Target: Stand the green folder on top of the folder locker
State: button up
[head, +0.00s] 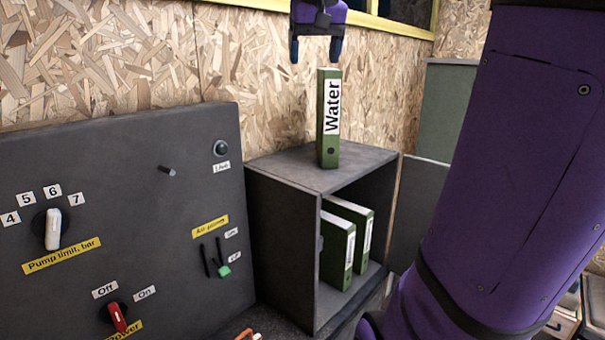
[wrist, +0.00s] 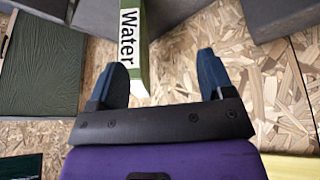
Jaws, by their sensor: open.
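The green folder (head: 328,117) labelled "Water" stands upright on top of the grey folder locker (head: 285,166). My gripper (head: 317,50) is above the folder in the head view, its fingers open and apart from it. In the wrist view the gripper (wrist: 168,72) is open, and the folder (wrist: 143,40) shows beyond the fingertips with its white label. A gap shows between the fingers and the folder's top. The folder's base rests on the locker top near its front edge.
Two more green folders (head: 337,246) stand inside the open locker. A dark control panel (head: 120,220) with knobs and switches stands to the left. A chipboard wall (head: 270,75) is behind. My purple arm fills the right side of the head view.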

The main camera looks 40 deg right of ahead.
jog(key=s+a+f+n+y, duration=0.1)
jog(key=s+a+f+n, duration=0.2)
jog(key=s+a+f, duration=0.4)
jog(key=s+a+f+n+t+y, duration=0.1)
jog(key=s+a+f+n, duration=0.2)
jog(key=s+a+f, duration=0.4)
jog(key=a+f, duration=0.3)
jog(key=f, duration=0.2)
jog(key=shift+s+y, duration=0.25)
jog(key=shift+y, duration=0.05)
jog(key=shift+f, duration=0.1)
